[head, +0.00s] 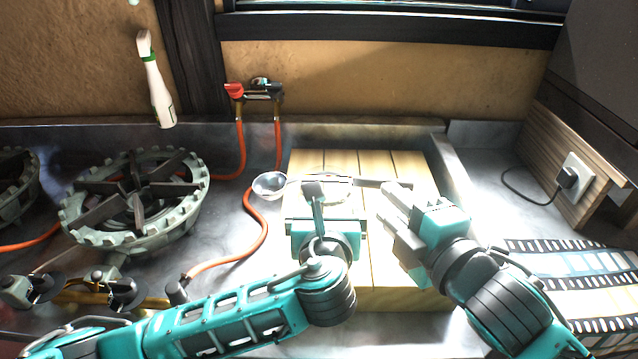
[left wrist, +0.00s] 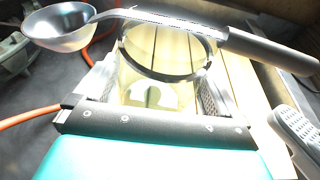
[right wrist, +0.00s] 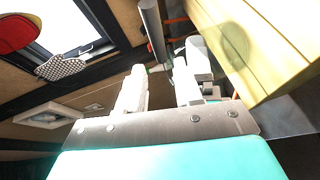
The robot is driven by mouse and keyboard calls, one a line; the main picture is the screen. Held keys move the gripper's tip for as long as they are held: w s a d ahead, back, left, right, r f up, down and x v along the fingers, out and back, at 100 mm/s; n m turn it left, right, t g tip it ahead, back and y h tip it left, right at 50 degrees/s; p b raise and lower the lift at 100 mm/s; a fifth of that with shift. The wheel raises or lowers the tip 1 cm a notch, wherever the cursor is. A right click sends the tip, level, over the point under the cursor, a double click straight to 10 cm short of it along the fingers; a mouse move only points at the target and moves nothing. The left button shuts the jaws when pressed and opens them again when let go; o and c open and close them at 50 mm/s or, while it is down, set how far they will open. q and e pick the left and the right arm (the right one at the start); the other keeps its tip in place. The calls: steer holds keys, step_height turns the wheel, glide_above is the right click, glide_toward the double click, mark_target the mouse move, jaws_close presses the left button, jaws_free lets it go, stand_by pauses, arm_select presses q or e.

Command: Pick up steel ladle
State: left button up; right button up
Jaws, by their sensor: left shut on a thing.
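The steel ladle (head: 270,186) lies crosswise over the wooden board, bowl to the left and dark handle to the right. In the left wrist view its bowl (left wrist: 62,25) is at upper left, and its shaft passes across a clear vessel (left wrist: 168,72) with a dark rim. I cannot tell whether they touch. My left gripper (head: 315,190) is shut on the clear vessel, below the ladle's shaft. My right gripper (head: 390,200) is open beside the ladle's handle end. The right wrist view shows a dark rod (right wrist: 153,32), probably the handle, beyond the parted fingers.
The wooden board (head: 395,280) lies under both grippers. A gas burner (head: 135,200) and orange hoses (head: 262,225) are on the left. A white bottle (head: 157,90) is at the back left. A film-strip patterned item (head: 590,285) lies at right. Grey counter shows bare at back right.

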mark_target(370, 185)
steer(key=x, duration=0.5)
steer(key=shift+w+a, duration=0.15)
steer(key=shift+w, duration=0.15)
jaws_close()
